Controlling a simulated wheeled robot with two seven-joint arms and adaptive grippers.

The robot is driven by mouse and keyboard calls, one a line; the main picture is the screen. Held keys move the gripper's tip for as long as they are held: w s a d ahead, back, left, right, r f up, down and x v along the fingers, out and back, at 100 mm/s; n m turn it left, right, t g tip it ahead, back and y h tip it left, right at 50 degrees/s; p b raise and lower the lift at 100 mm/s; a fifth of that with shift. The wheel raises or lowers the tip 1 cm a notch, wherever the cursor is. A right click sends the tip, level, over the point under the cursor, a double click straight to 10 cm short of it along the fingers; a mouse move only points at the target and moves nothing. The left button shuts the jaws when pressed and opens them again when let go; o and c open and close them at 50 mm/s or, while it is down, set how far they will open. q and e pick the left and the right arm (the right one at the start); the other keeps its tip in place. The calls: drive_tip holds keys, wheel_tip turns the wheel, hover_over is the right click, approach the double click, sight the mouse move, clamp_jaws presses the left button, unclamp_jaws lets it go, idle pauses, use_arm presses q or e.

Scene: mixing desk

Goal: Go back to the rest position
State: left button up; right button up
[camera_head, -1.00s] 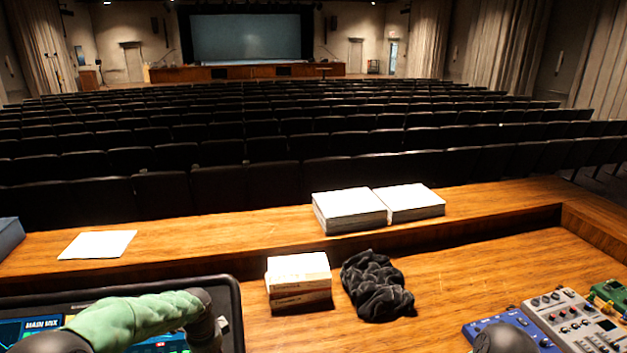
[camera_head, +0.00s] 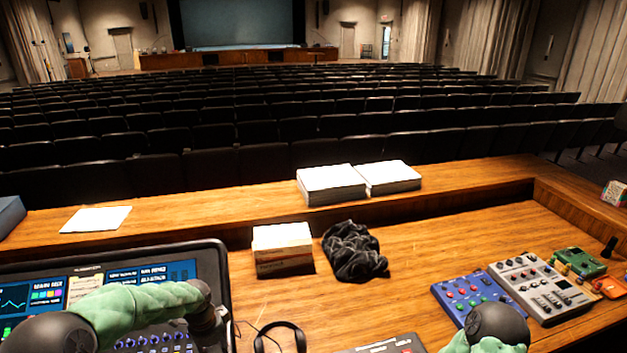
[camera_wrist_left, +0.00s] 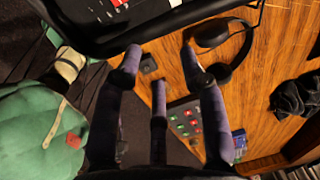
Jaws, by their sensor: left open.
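My left arm (camera_head: 140,305) comes in from the lower left of the head view in a green sleeve, over the mixing console (camera_head: 218,270). Its gripper is hidden there. In the left wrist view the left gripper (camera_wrist_left: 160,60) has its dark fingers spread, with nothing between them. It hangs above the desk's front edge, near the console's edge and the headphones (camera_wrist_left: 228,58). My right arm (camera_head: 492,328) shows only as a dark joint and green sleeve at the bottom right of the head view. Its gripper is out of sight.
The desk holds a stack of small boxes (camera_head: 283,250), a crumpled black cloth (camera_head: 353,253), a blue pedal unit (camera_head: 475,298) and a grey mixer (camera_head: 540,285). Paper stacks (camera_head: 332,184) lie on the raised ledge. Bare wood (camera_head: 430,240) lies between cloth and mixer.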

use_arm(q)
drive_tip(key=s+d+f+n+h, duration=0.3)
drive_tip(key=s+d+f+n, duration=0.45)
drive_tip(key=f, duration=0.65)
drive_tip(key=s+d+f+n+g, duration=0.1)
drive_tip(key=s+d+f+n, duration=0.35)
drive_tip(key=s, duration=0.45)
drive_tip(key=s+d+f+n, duration=0.3)
drive_tip(key=s+d+n, duration=0.2)
drive_tip(key=s, duration=0.3)
wheel_tip(320, 180, down, 13)
drive_tip(key=b, duration=1.3)
drive_tip(key=shift+w+a+r+h, duration=0.15)
drive_tip(key=shift+w+a+h, duration=0.15)
drive_tip(key=shift+h, duration=0.1)
use_arm(e)
wheel_tip(320, 180, down, 13)
drive_tip(key=shift+w, duration=0.25)
drive_tip(key=shift+a, duration=0.1)
drive_tip(key=shift+a, duration=0.1)
